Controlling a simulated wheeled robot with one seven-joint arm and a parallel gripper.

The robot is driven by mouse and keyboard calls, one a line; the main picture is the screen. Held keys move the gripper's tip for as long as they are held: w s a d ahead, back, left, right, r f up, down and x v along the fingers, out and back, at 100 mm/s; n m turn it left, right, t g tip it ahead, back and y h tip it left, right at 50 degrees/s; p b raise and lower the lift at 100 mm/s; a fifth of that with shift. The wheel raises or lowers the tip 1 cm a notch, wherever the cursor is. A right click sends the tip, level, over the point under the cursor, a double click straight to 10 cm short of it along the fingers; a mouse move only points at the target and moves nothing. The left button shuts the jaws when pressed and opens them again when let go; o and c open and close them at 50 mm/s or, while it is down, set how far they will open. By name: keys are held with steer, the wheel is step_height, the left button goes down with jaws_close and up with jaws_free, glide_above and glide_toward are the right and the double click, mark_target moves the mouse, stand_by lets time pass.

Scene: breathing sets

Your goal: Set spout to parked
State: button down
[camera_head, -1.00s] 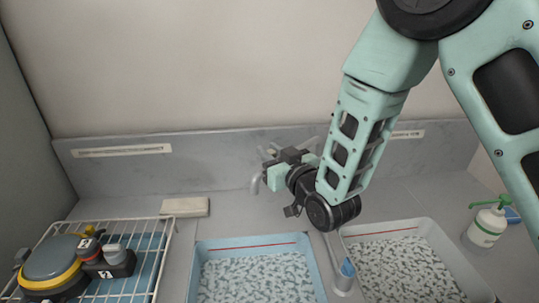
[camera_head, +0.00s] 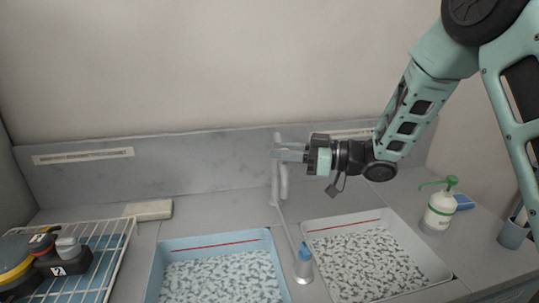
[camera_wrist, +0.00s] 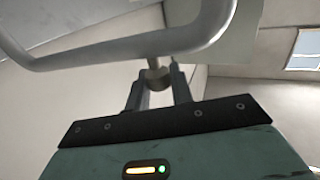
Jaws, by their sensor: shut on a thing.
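The spout (camera_head: 284,182) is a pale grey bent tube at the tap by the back splash wall, above the gap between the two basins. In the wrist view the spout (camera_wrist: 140,52) is a thick curved tube crossing the top, with a short stem and knob below it. My gripper (camera_head: 292,154) reaches in from the right at the tap's upper part. In the wrist view my gripper (camera_wrist: 160,80) has its fingers close on either side of that knob, shut on this part of the spout. The fingertips are partly hidden in the head view.
A blue basin (camera_head: 215,238) and a white basin (camera_head: 345,219) with speckled bottoms lie below. A wire rack (camera_head: 118,250) with devices stands left, a green-topped pump bottle (camera_head: 440,208) right.

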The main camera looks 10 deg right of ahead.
steer(key=shift+s+d+n+g+y, duration=0.1)
steer(key=shift+d+n+g+y, duration=0.4)
steer(key=shift+d+n+g, duration=0.75)
steer(key=shift+d+m, duration=0.35)
steer(key=shift+d, duration=0.1)
steer(key=c, duration=1.3)
jaws_free()
steer(key=b+v, duration=0.5)
steer(key=v, duration=1.2)
steer(key=shift+d+r, duration=0.1)
steer(key=shift+d, duration=0.1)
